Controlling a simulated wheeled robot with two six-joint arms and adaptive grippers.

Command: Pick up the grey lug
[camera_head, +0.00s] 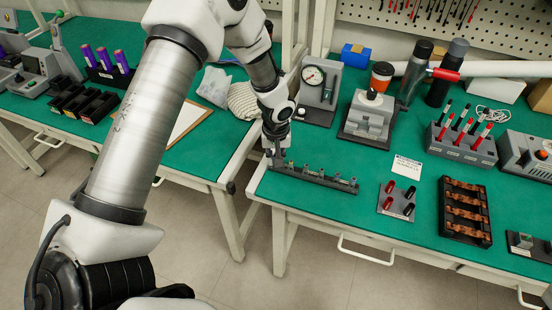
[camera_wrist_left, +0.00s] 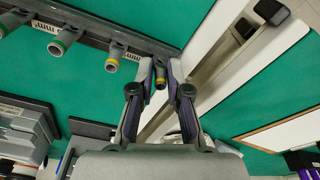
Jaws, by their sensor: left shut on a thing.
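A dark rack (camera_head: 315,177) lies along the front edge of the green bench and holds a row of several metal lugs. My left gripper (camera_head: 274,158) reaches down to the left end of this rack. In the left wrist view my left gripper (camera_wrist_left: 162,72) is shut on a small grey lug (camera_wrist_left: 159,82) with a yellowish ring at its lower end. The held lug is close to the rack's end; I cannot tell whether it still touches the rack. Beside it hang a yellow-ringed lug (camera_wrist_left: 113,57) and a green-ringed lug (camera_wrist_left: 62,43). My right gripper is not in view.
A dial gauge (camera_head: 315,80) and a grey press-like fixture (camera_head: 369,115) stand behind the rack. Red and black parts (camera_head: 398,198) on a plate and a black tray of copper busbars (camera_head: 465,211) are to the right. A gap separates this bench from the left bench.

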